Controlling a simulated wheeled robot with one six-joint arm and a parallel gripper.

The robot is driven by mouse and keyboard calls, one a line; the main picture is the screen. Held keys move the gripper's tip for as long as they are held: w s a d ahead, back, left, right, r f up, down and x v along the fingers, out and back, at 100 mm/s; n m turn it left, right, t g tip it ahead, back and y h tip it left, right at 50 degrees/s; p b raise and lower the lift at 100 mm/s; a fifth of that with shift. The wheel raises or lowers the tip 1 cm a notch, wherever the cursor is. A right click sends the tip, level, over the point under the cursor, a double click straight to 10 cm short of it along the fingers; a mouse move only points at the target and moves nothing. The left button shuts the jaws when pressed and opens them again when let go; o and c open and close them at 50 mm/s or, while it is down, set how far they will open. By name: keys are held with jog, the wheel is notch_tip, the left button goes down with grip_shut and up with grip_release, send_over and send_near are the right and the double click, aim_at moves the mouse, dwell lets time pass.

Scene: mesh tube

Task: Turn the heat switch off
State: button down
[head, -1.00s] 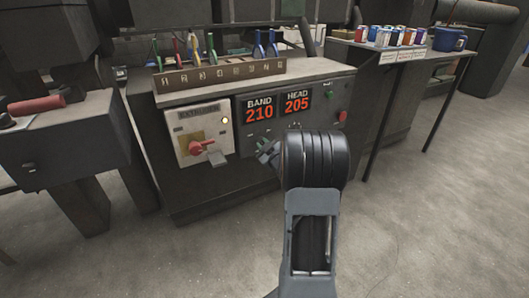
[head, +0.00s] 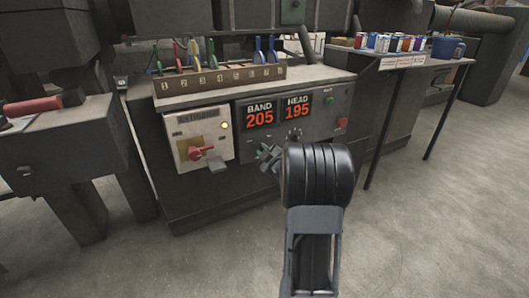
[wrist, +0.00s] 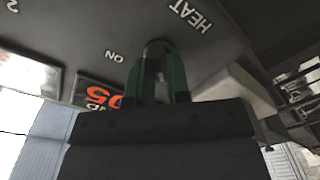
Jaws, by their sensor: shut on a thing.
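In the wrist view the heat switch (wrist: 158,46) is a small grey knob on the dark panel, between the words HEAT and ON. My gripper (wrist: 160,65) has its two green fingers closed around it, and the fingers cover part of the knob. In the head view my gripper (head: 268,157) is at the front of the control panel (head: 322,117), below the BAND display (head: 259,115). My arm hides the lower part of the panel there, and I cannot make out the heat switch itself. The switch's exact position is hard to read.
The HEAD display (head: 297,106) reads 195 and BAND reads 205. A white box (head: 184,134) with a red lever (head: 201,153) is left of the gripper. A tool rack (head: 219,81) stands above. A side table (head: 413,62) with paint cups is at right.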

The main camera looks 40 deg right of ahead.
jog(key=c, duration=1.1)
grip_release()
jog(key=shift+s+a+p, duration=0.3)
jog(key=shift+s+p, duration=0.35)
jog(key=shift+s, duration=1.65)
jog(key=shift+s+a+p, duration=0.35)
jog(key=shift+s+p, duration=0.25)
jog(key=shift+s, duration=1.65)
jog(key=shift+s+a+p, duration=0.3)
jog(key=shift+s+p, duration=0.35)
jog(key=shift+s, duration=1.65)
